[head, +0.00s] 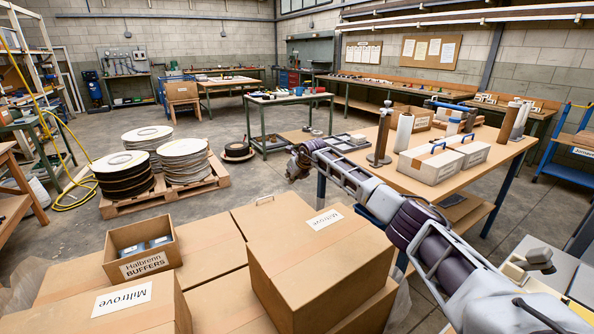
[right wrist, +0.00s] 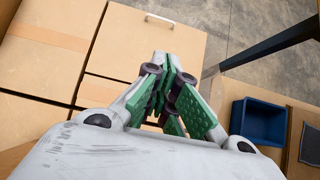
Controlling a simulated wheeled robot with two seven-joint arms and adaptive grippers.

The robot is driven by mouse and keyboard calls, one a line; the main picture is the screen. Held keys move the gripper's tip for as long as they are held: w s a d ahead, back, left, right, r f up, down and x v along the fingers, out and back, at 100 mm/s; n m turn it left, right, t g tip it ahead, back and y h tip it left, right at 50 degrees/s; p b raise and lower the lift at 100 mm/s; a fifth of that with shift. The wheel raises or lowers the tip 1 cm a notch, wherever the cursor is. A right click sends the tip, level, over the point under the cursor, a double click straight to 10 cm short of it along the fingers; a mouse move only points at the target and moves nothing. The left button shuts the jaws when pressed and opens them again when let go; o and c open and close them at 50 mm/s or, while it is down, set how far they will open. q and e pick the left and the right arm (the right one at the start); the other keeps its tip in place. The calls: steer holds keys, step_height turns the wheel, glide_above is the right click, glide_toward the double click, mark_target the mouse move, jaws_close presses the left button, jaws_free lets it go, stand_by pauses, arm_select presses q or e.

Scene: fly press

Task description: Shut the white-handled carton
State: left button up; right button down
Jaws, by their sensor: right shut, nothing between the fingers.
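The white-handled carton (head: 262,218) is a brown carton in the stack in front of me, behind the Miltrove carton. Its small pale handle (head: 264,199) is at the far edge of its top. In the right wrist view its brown top (right wrist: 128,45) and white handle (right wrist: 160,17) show beyond my fingers. The top looks flat; I cannot tell whether it is fully shut. My right gripper (head: 297,163) is beyond the carton and to its right in the head view. In the right wrist view its green-padded fingers (right wrist: 165,80) are shut and empty. My left gripper is out of view.
A taped Miltrove carton (head: 320,265) stands nearest, partly covering the stack. An open Halbrenn Buffers box (head: 142,268) is at left. A wooden table (head: 500,150) with blue-handled boxes (head: 425,168) stands at right. Cable reels (head: 125,178) sit on a pallet behind; bare floor lies between.

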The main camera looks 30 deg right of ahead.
steer(key=v, duration=0.7)
steer(key=shift+r, duration=0.15)
stand_by(0.3)
steer(key=shift+s, duration=0.1)
stand_by(0.5)
